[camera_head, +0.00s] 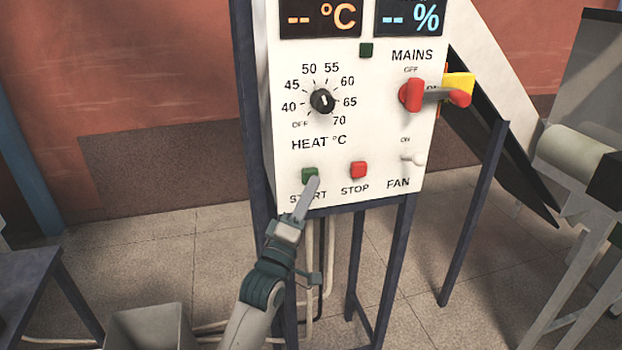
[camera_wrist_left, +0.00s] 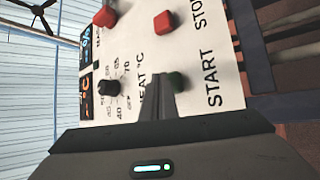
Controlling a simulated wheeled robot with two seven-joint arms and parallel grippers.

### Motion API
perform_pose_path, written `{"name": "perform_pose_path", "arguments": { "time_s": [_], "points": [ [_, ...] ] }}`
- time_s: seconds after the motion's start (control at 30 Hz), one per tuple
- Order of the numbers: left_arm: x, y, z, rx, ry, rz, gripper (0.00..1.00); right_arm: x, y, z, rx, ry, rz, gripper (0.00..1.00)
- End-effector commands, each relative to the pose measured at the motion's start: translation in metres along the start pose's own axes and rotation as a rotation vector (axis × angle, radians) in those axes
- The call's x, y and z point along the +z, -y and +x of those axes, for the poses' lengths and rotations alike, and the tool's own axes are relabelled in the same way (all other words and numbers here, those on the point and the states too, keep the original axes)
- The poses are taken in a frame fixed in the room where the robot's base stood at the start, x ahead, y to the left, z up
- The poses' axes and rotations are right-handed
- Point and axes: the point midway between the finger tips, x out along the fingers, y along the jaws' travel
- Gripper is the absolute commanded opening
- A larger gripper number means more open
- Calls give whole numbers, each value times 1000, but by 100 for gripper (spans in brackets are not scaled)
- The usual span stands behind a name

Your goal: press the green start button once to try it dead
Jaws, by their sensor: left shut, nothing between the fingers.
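The green start button (camera_head: 310,174) sits at the lower left of the white control panel (camera_head: 375,135), above the word START. My left gripper (camera_head: 314,181) is shut and empty, its fingertips at the lower right edge of the button; I cannot tell whether they touch it. In the left wrist view the shut fingers (camera_wrist_left: 157,85) point at the panel beside the dark green button (camera_wrist_left: 176,80) and partly cover it. My right gripper is not in view.
The red stop button (camera_head: 358,170) is just right of start. The heat knob (camera_head: 322,101) and red mains handle (camera_head: 414,95) are above, with a yellow part beside the handle. The fan switch (camera_head: 412,160) is at the lower right. Both displays show dashes. A grey bin (camera_head: 150,328) stands at lower left.

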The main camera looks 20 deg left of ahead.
Motion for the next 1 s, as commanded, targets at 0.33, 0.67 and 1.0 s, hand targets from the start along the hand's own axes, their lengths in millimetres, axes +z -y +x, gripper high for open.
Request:
{"name": "perform_pose_path", "arguments": {
  "time_s": [0.33, 0.67, 1.0],
  "points": [
    [-2, 2, 3, 1, 0, 0, 0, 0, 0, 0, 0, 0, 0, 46],
    [-4, 3, 5, 1, 0, 0, 0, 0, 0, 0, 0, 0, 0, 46],
    [-5, 5, 7, 0, -1, 0, 0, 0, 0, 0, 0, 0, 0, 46]
  ]
}}
